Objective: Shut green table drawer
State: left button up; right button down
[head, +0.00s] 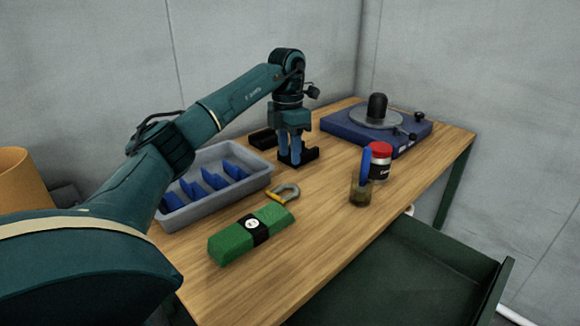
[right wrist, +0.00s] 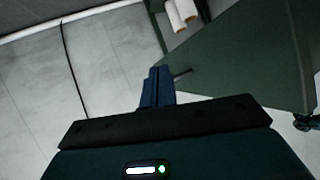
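The dark green drawer (head: 418,272) stands pulled out from under the front edge of the wooden table, open and apparently empty. Its near part is cut off by the picture's bottom. In the right wrist view a large dark green panel (right wrist: 245,55), likely part of the drawer or table, fills the upper right. My right gripper (right wrist: 159,78) has its blue fingers together, with nothing visible between them. They are close to the panel's left edge; contact cannot be told. My left gripper (head: 297,156) is low over the tabletop at the back; its finger gap is unclear.
On the table (head: 330,225) are a grey bin (head: 228,190) with blue dividers, a green wrapped block (head: 235,243), a shackle (head: 284,194), a glass (head: 360,192), a red-lidded jar (head: 380,162) and a blue turntable device (head: 345,128). Rolls (right wrist: 181,14) show at the top of the wrist view.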

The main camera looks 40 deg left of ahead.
aim_at(413, 273)
jog(key=k+l, duration=0.25)
jog(key=k, duration=0.2)
jog(key=k+l, duration=0.2)
jog(key=k, duration=0.3)
